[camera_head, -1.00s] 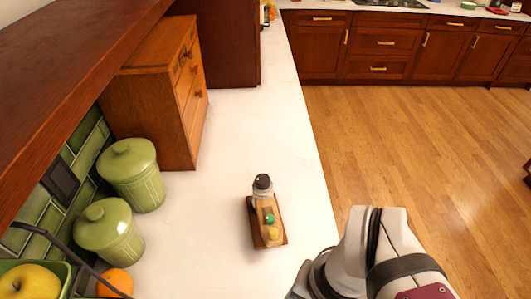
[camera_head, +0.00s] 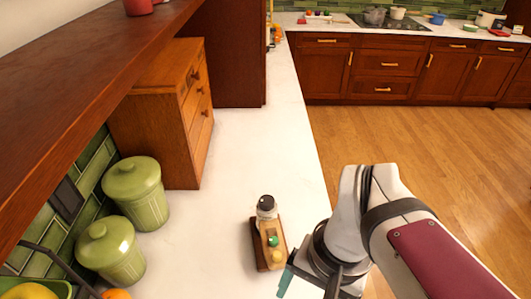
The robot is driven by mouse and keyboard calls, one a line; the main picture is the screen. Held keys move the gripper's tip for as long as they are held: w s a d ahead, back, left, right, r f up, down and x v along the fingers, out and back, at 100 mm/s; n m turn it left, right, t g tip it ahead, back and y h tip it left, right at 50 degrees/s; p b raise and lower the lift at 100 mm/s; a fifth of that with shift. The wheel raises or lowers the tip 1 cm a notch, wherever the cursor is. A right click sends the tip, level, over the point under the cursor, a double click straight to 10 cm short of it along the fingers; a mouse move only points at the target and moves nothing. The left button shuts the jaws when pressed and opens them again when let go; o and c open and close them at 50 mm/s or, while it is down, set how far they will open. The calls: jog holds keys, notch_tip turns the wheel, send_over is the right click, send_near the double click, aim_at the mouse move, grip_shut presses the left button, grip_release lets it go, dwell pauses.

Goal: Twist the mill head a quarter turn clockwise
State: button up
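The mill (camera_head: 266,210) has a clear body and a black head (camera_head: 266,201). It stands upright at the far end of a small wooden tray (camera_head: 276,265) on the white counter. A green-topped and a yellow-topped item share the tray, nearer to me. My gripper (camera_head: 308,285) is at the bottom of the picture, to the right of the tray's near end and apart from the mill. A teal finger shows on its left side. The lower part is cut off by the frame edge, so its opening is unclear.
Two green lidded canisters (camera_head: 137,192) (camera_head: 109,250) stand at the left against the tiled wall. A wooden drawer cabinet (camera_head: 170,110) is behind them, under a wooden shelf (camera_head: 100,85). The counter (camera_head: 235,150) beyond the mill is clear. Its right edge drops to the floor.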

jog(key=w+a+r, duration=0.1)
jog(key=w+r, duration=0.1)
jog(key=w, duration=0.6)
jog(key=w+r, duration=0.3)
jog(key=w, duration=0.5)
jog(key=m+h, duration=0.2)
send_near(267, 199)
jog(key=f, duration=0.8)
jog(key=shift+s+d+f, duration=0.1)
jog(key=shift+s+d, duration=0.05)
jog(key=shift+s, duration=0.1)
jog(key=shift+f, duration=0.45)
grip_shut()
